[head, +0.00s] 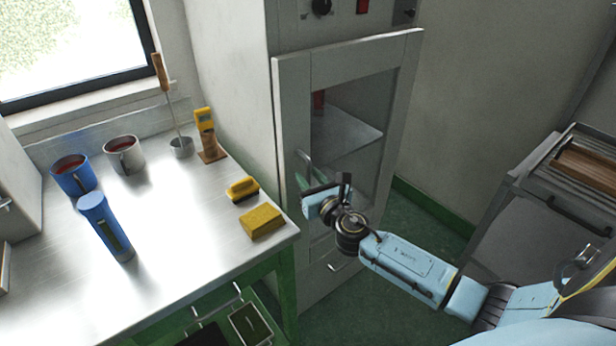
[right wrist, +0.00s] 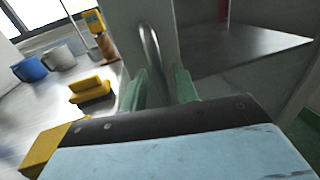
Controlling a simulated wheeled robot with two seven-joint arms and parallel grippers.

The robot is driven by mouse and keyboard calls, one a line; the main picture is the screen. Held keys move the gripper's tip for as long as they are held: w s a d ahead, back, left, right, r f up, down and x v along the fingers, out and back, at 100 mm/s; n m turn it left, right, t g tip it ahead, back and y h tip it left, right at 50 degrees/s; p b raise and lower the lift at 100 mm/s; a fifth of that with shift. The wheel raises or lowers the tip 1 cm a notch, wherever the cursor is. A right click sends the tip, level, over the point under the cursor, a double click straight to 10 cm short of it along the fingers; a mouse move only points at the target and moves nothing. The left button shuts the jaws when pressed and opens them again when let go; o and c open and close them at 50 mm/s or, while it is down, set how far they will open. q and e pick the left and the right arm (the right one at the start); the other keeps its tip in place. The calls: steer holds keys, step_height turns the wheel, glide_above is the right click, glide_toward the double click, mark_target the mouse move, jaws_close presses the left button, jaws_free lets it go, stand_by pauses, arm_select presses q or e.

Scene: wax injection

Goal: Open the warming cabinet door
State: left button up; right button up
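The warming cabinet (head: 285,200) is a tall pale grey unit with a framed glass door (head: 397,110). The door looks closed or nearly so; I cannot tell if there is a small gap. Its metal bar handle (head: 304,160) is upright near the left edge and also shows in the right wrist view (right wrist: 150,48). My right gripper (head: 311,179) is at the handle's lower part. In the right wrist view its two green fingers (right wrist: 158,90) stand apart, with the handle lined up between them; contact is not clear. My left gripper is not in view.
A metal worktable (head: 180,270) left of the cabinet holds a blue mug (head: 73,175), a grey mug (head: 124,155), a blue cylinder (head: 105,225), a ladle (head: 181,147), a yellow sponge (head: 262,222) and a brush (head: 242,189). A drawer cart (head: 490,215) stands right. Green floor lies between.

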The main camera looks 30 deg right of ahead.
steer(key=shift+w, duration=0.6)
jaws_close()
